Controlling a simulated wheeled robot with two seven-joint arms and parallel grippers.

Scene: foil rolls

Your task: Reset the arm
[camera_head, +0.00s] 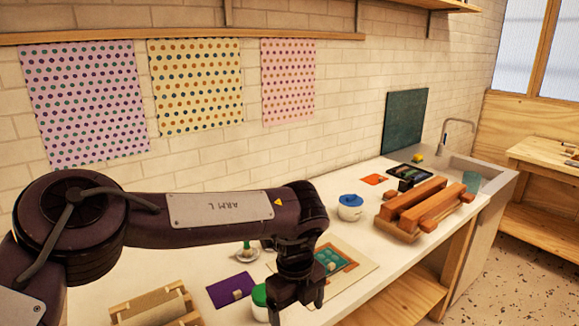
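My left arm, marked "ARM L", reaches in from the left across the counter. Its gripper (298,298) hangs downward near the bottom middle of the head view. It is in front of a green-lidded jar (260,295) and a framed teal panel (333,262), partly covering both. The fingers are dark and small, so I cannot tell their opening, and no held object shows. My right arm and gripper are not in view.
A wooden rack with long orange-brown bars (428,205) stands on the white counter (385,255). A blue-lidded pot (350,207), a purple card (231,289) and another wooden rack (155,306) lie nearby. Three dotted sheets (195,85) hang on the brick wall. A sink (470,175) is at right.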

